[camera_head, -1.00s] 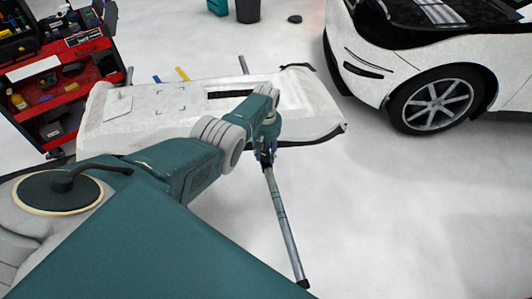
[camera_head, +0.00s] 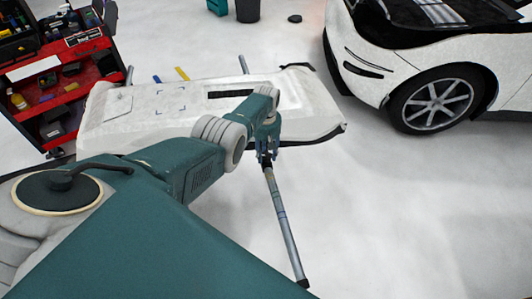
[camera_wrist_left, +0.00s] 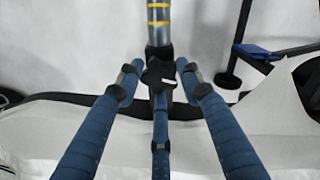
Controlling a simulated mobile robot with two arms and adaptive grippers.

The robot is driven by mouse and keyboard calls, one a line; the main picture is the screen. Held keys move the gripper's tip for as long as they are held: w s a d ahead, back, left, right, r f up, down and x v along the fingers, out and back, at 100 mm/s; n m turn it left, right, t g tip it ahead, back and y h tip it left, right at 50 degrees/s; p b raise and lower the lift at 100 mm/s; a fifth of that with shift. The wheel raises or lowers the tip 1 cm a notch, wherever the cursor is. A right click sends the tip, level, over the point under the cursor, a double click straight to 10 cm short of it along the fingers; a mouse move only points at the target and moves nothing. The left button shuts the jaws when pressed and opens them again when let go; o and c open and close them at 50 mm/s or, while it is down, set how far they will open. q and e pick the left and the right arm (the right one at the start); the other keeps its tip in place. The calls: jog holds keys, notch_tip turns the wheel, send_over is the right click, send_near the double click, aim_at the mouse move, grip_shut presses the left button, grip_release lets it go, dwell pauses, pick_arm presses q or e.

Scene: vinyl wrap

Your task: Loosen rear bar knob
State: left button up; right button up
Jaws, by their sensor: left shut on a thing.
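The bar (camera_head: 282,222) is a grey tube that slopes from the white panel down to the floor in the head view. Its banded tube also shows at the top of the left wrist view (camera_wrist_left: 159,22). The black knob (camera_wrist_left: 157,74) sits where the tube meets a dark clamp. My left gripper (camera_head: 266,152) is at the bar's upper end, and its blue fingers are shut around the knob; they also show in the left wrist view (camera_wrist_left: 160,84). In the head view the knob is hidden by the gripper. My right gripper is not in view.
The white bumper-like panel (camera_head: 122,128) lies behind my left arm on supports. A red tool cart (camera_head: 80,82) stands at the left, and a white car (camera_head: 405,68) at the upper right. The floor right of the bar is clear.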

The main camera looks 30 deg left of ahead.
aim_at(266, 155)
pick_arm(q)
jog(key=o, duration=1.2)
notch_tip(266, 155, up, 12)
dwell(0.4)
